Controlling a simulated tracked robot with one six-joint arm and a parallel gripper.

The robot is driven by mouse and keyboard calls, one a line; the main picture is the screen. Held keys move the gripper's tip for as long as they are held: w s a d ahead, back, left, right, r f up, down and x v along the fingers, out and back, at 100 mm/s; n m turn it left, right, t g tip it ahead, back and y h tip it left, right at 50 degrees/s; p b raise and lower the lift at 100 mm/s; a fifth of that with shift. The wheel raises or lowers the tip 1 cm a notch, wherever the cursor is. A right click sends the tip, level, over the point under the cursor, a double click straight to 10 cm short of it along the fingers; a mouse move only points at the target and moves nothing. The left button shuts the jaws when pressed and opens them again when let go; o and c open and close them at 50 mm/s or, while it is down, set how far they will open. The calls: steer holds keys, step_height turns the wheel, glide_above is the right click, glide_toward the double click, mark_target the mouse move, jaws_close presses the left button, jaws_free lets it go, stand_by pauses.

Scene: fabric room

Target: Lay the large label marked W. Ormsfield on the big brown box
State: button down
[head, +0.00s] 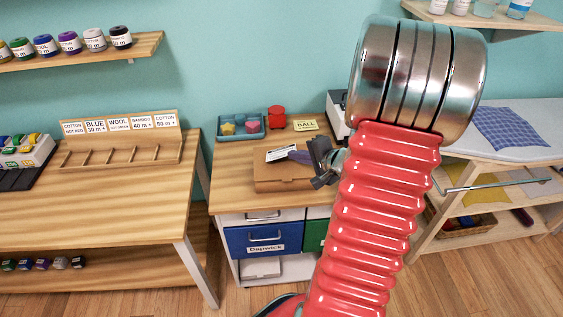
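A flat brown box (284,180) lies on the wooden top of the drawer unit in the middle of the head view. A white label with dark marks (280,153) shows over the back part of the box's top; its writing is too small to read. My gripper (306,157) is at the right end of the label, just over the box's right part. I cannot tell whether its fingers are shut on the label or only beside it, nor whether the label touches the box. My red arm hides the area to the right of the box.
Behind the box are a blue tray (238,127) with small items, a red object (277,117) and a small yellowish sign (305,125). A wooden table (100,205) with a card rack stands left; a shelf unit (480,235) stands right, past my arm.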

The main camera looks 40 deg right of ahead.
steer(key=c, duration=2.5)
jaws_free()
steer(key=shift+o, duration=1.1)
steer(key=v, duration=0.8)
step_height(320, 180, up, 7)
steer(key=s, duration=0.2)
steer(key=shift+s+r, duration=0.2)
steer(key=shift+s, duration=0.1)
